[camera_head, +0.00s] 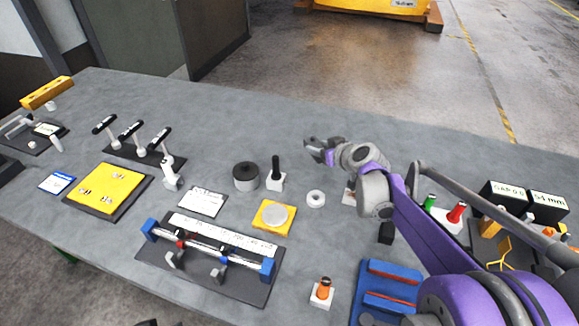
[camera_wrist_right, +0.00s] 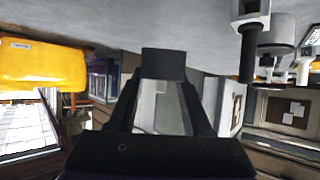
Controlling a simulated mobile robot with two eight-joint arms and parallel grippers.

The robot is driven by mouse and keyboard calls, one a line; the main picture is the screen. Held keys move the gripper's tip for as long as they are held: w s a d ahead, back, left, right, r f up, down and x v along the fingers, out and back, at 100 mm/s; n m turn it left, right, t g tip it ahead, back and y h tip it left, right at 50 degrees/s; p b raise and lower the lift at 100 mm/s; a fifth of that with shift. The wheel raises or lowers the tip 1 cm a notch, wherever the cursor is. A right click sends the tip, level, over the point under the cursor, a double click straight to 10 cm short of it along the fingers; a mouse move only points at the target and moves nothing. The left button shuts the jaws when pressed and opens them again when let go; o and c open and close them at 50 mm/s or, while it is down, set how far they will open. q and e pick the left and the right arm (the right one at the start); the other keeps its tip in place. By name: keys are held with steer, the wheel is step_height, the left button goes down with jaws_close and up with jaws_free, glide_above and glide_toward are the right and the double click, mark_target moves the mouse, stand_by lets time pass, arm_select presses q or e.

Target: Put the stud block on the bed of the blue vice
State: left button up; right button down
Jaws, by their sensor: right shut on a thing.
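My right gripper (camera_head: 314,144) is above the back middle of the table. It is shut on a small dark thing (camera_wrist_right: 163,64), which shows at the fingertips in the right wrist view; I cannot tell what it is. The blue vice (camera_head: 377,272) is at the front right, partly hidden by my right arm. A white block with a black post (camera_head: 276,176) stands left of and below the gripper in the head view, and in the wrist view (camera_wrist_right: 250,22). A white block with an orange stud (camera_head: 323,292) stands left of the vice. My left gripper is out of view.
A dark grey cylinder (camera_head: 246,177), a white ring (camera_head: 316,199) and a yellow plate with a grey disc (camera_head: 273,216) lie mid-table. A rail fixture (camera_head: 210,257) is at the front. Black boxes (camera_head: 505,197) stand at right. The table's back middle is clear.

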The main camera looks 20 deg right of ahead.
glide_above(316, 179)
step_height(316, 179, down, 6)
steer(key=shift+d+r+b, duration=0.1)
steer(key=shift+b, duration=0.25)
steer(key=shift+w+f, duration=0.1)
steer(key=shift+f, duration=1.9)
steer(key=shift+f+b, duration=0.15)
steer(key=shift+b, duration=0.15)
steer(key=shift+c, duration=1.6)
jaws_free()
